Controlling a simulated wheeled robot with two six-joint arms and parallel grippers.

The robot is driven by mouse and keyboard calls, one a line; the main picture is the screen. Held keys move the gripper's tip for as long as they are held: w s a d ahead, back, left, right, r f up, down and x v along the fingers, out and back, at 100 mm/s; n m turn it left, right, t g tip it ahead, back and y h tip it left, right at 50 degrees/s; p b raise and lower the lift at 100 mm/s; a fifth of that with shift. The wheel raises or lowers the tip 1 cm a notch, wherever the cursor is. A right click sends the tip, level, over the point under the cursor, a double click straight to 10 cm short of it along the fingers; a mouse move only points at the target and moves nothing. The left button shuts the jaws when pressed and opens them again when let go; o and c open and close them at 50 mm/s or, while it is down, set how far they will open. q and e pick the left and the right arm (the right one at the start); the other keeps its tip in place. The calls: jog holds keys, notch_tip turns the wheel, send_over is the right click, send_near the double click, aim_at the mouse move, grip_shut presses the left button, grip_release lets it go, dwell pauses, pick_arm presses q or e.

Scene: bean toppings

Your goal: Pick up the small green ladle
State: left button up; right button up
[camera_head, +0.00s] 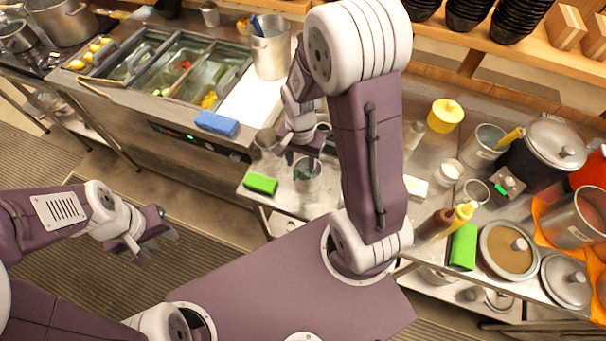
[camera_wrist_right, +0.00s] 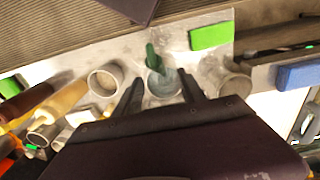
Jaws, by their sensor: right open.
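The small green ladle (camera_wrist_right: 152,57) stands in a metal cup (camera_wrist_right: 165,90), its dark green handle sticking up and leaning. In the head view the cup (camera_head: 307,182) is on the near counter, partly below my right gripper (camera_head: 299,151), and the ladle is hard to make out there. In the right wrist view my right gripper (camera_wrist_right: 160,77) is open, with one finger on each side of the cup and ladle. Nothing is held between the fingers. My left gripper (camera_head: 150,246) hangs over the floor at the left, away from the counter, and looks open and empty.
A green sponge (camera_head: 260,184) lies left of the cup and a blue sponge (camera_head: 216,123) lies on the topping counter. Other metal cups stand close on both sides of the ladle's cup. Sauce bottles (camera_head: 463,213) and pots crowd the right counter. The floor at left is clear.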

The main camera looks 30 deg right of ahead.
jog(key=shift+w+d+f, duration=0.15)
jog(key=shift+w+f, duration=0.1)
jog(key=shift+f, duration=0.1)
jog(key=f, duration=0.5)
jog(key=shift+s+p, duration=0.3)
jog(key=shift+s, duration=0.1)
jog(key=shift+w+f, duration=0.1)
jog(key=c, duration=0.9)
grip_shut()
